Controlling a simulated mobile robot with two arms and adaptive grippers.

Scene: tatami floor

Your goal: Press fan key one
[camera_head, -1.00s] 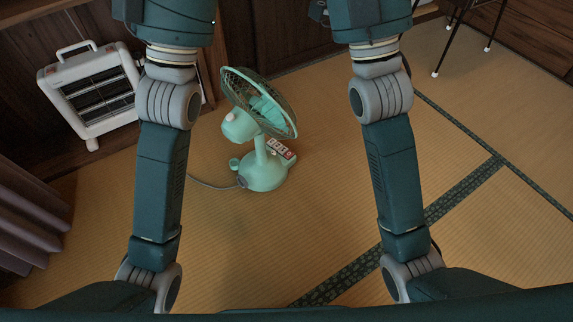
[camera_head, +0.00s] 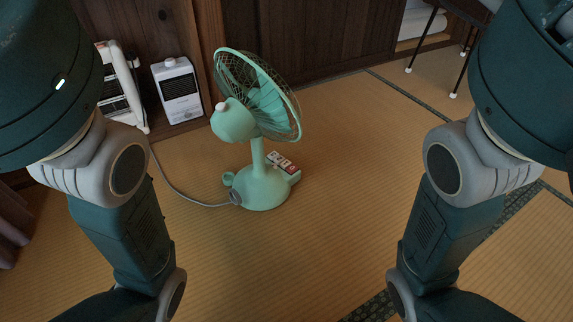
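A mint-green fan (camera_head: 258,125) stands upright on the tatami floor in the middle of the head view. Its round cage faces up and to the right. Its base (camera_head: 262,190) carries a row of keys (camera_head: 281,162) in white and red on the far right side. The marks on the keys are too small to read. A cord runs from the back of the base to the left. My two arms come in at the left and right sides of the view, but both grippers are out of the picture. Nothing of mine touches the fan.
A white heater (camera_head: 122,88) and a smaller white appliance (camera_head: 177,90) stand by the wall at the left. A thin-legged table (camera_head: 432,38) is at the upper right. The tatami floor (camera_head: 340,230) around the fan is clear, except for the grey cord (camera_head: 172,185).

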